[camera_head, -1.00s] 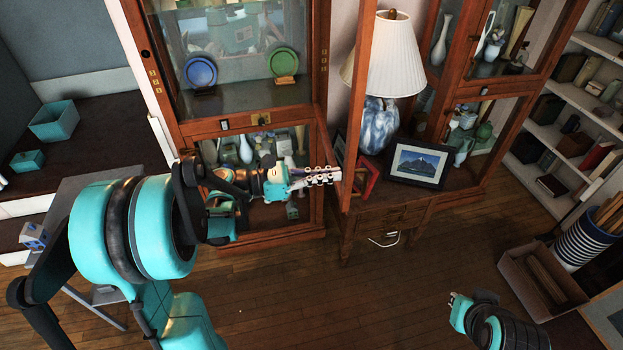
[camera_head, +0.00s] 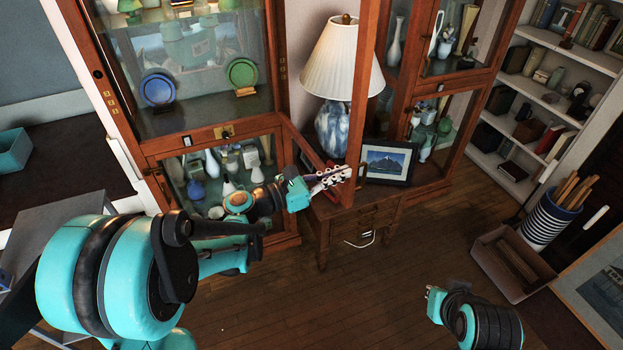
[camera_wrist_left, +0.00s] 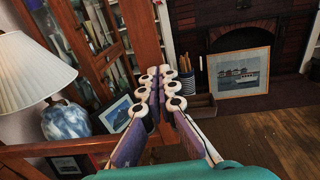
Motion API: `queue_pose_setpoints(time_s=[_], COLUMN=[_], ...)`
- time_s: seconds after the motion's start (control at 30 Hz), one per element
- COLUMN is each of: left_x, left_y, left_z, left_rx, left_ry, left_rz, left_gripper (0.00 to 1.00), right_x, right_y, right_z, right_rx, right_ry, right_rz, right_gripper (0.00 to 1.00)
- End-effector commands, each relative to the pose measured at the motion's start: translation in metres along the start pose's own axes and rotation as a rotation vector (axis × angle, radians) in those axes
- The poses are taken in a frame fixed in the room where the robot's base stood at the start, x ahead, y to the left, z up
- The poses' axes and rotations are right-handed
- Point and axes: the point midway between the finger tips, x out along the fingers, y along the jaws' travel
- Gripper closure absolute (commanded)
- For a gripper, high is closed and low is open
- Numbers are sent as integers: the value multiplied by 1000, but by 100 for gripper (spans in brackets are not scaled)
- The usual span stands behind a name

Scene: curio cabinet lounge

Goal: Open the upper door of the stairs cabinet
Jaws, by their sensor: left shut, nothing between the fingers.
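The wooden cabinet (camera_head: 142,128) stands left of centre in the head view. Its upper door (camera_head: 358,120) stands open, swung out from the right-hand post. The lamp shows through its frame. The door's post and bottom rail (camera_wrist_left: 45,148) also show in the left wrist view. My left gripper (camera_head: 335,179) is shut and empty at the lower end of the door's free post; I cannot tell if it touches. Its fingers (camera_wrist_left: 160,90) overlap the post in the wrist view. The lower glass door (camera_head: 185,142) looks closed. My right gripper (camera_head: 432,298) is low over the floor, its fingers too small to read.
A lamp (camera_head: 342,65) and a framed picture (camera_head: 386,162) stand on a wooden side table (camera_head: 365,212) behind the open door. Plates and vases fill the cabinet. A box (camera_head: 500,262) and striped bin (camera_head: 549,220) stand at right. The floor (camera_head: 370,290) in front is clear.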

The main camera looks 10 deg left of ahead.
Motion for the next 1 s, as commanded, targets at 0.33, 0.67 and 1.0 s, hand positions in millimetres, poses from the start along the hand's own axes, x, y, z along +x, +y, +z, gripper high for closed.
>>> queue_pose_setpoints(time_s=[0.33,0.67,1.0], left_x=[112,173,185], left_y=[0,11,15], left_z=[-1,0,0], left_rx=[0,0,0], left_ry=[0,0,0], left_rz=[79,82,83], left_gripper=[100,100,100], right_x=[3,4,4], right_y=[0,0,0], right_z=[2,3,3], right_rx=[0,0,0], right_ry=[0,0,0], right_rz=[0,0,0], right_gripper=[100,100,100])
